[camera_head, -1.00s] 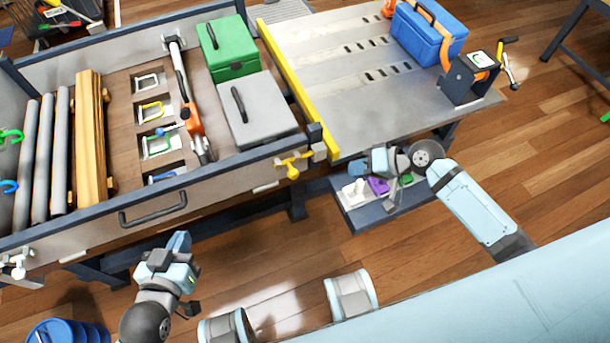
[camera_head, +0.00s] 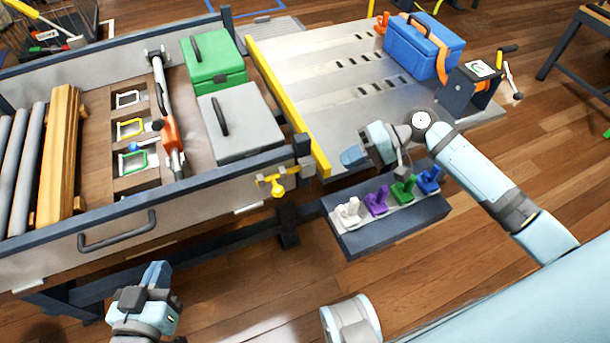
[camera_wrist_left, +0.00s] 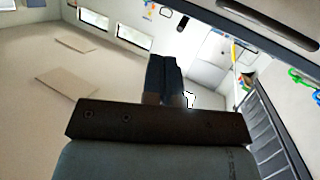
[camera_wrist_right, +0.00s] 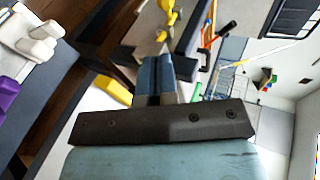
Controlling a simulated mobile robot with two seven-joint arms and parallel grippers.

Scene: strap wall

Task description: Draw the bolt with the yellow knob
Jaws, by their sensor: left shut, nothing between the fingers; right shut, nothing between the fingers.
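The bolt with the yellow knob (camera_head: 278,183) sits on the front right corner of the workbench tray, by a grey bracket (camera_head: 304,170). Its yellow parts also show at the top of the right wrist view (camera_wrist_right: 167,18), beyond the fingertips. My right gripper (camera_head: 352,157) is shut and empty, to the right of the knob and apart from it, its fingers pointing left. My left gripper (camera_head: 157,272) is shut and empty, low in front of the tray, far to the left of the knob. In the left wrist view its shut fingers (camera_wrist_left: 163,75) show no bolt.
A dark block (camera_head: 385,228) with white, purple, green and blue handles stands below my right gripper. A yellow rail (camera_head: 290,105) edges the metal top. Green (camera_head: 214,62) and grey (camera_head: 240,120) boxes are in the tray. Floor in front is open.

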